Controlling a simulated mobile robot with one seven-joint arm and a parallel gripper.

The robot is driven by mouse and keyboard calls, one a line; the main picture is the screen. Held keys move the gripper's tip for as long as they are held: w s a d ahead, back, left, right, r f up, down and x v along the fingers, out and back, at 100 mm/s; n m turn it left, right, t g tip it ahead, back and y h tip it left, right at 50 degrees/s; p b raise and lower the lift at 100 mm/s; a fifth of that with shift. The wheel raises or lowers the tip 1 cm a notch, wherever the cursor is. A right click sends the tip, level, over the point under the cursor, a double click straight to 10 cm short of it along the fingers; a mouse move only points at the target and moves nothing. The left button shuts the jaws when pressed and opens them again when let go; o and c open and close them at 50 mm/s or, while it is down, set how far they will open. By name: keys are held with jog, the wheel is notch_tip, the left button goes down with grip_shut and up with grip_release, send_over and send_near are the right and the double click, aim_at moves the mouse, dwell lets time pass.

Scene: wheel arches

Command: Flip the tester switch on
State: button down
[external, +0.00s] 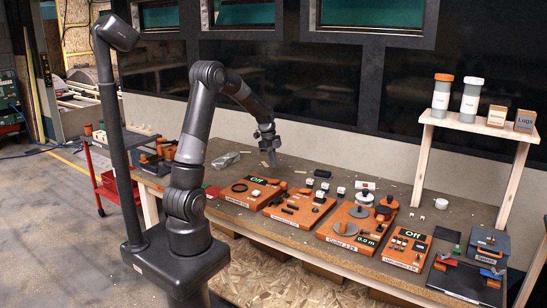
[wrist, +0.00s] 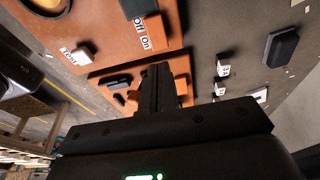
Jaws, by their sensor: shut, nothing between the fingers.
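In the external view, a left orange panel (external: 238,197) has a lit display reading Off (external: 258,181) and a black ring. Another orange panel (external: 408,250) farther right also has a display reading Off (external: 413,234); I cannot tell which is the tester. My gripper (external: 270,160) points down behind the left panel, apart from the panels. In the wrist view, my gripper (wrist: 157,75) is shut and empty. Beyond its tips is an orange panel (wrist: 110,25) with an Off On label (wrist: 142,33) and a black switch-like block (wrist: 138,7) beside the label.
Between the two Off panels stand an orange panel with black parts (external: 298,207) and one with grey discs (external: 352,225). Small blocks (external: 322,174) lie behind them. A wooden shelf (external: 480,123) with jars and boxes stands at right. The table behind the left panel is mostly clear.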

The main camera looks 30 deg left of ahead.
aim_at(275, 180)
jog(key=x, duration=0.6)
jog(key=shift+f, duration=0.25)
jog(key=shift+d, duration=0.1)
jog(key=shift+d+f+y, duration=0.15)
jog(key=shift+f+y, duration=0.15)
jog(key=shift+y, duration=0.1)
jog(key=shift+s+a, duration=0.1)
jog(key=shift+a, duration=0.15)
jog(key=shift+a+r, duration=0.15)
jog(key=shift+a, duration=0.5)
